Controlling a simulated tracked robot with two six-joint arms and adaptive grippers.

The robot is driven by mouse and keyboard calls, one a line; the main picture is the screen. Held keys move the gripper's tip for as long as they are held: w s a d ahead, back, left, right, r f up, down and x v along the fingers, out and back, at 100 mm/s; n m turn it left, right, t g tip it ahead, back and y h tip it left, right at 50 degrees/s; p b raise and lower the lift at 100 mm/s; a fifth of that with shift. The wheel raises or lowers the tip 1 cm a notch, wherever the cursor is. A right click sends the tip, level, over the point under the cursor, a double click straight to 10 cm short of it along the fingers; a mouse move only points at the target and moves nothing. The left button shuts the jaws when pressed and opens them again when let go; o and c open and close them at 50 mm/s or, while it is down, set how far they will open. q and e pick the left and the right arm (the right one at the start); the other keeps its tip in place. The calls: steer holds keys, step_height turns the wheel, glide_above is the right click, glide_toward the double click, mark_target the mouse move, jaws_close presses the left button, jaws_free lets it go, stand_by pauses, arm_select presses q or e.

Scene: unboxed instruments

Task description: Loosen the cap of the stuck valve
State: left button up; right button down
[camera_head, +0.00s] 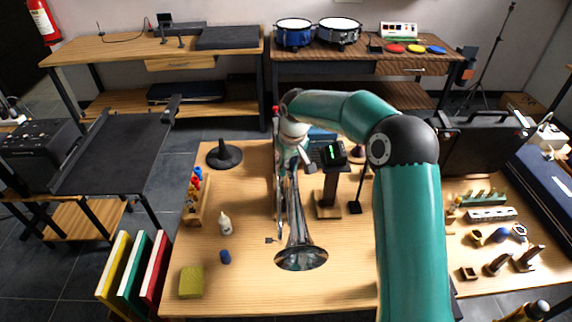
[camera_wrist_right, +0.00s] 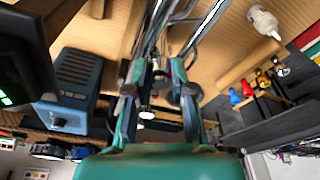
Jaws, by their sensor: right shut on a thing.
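A silver trumpet (camera_head: 294,215) rests over the middle of the wooden table, its bell (camera_head: 301,259) toward the near side. Its tubing shows in the right wrist view (camera_wrist_right: 203,32). My right gripper (camera_head: 299,157) is at the far part of the trumpet, and the arm and gripper cover much of the valve area in the head view. In the right wrist view my right gripper (camera_wrist_right: 158,88) has its fingers on either side of a small silver valve part (camera_wrist_right: 159,77), shut on it. Whether this part is the stuck cap I cannot tell. My left gripper is not in view.
A device with a green display (camera_head: 329,153) stands on a wooden post right of the trumpet. A blue box (camera_wrist_right: 75,83) is close by. A white bottle (camera_head: 225,223), blue piece (camera_head: 225,257), yellow-green block (camera_head: 191,282) and rack (camera_head: 198,205) are left.

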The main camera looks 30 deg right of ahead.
steer(key=shift+w+a+n, duration=0.15)
steer(key=shift+a+n, duration=0.1)
steer(key=shift+n, duration=0.35)
steer(key=c, duration=1.3)
jaws_free()
steer(key=shift+o, duration=0.4)
steer(key=shift+a, duration=0.1)
steer(key=shift+d+p, duration=0.2)
steer(key=shift+p, duration=0.1)
step_height(320, 180, up, 7)
steer(key=p, duration=0.5)
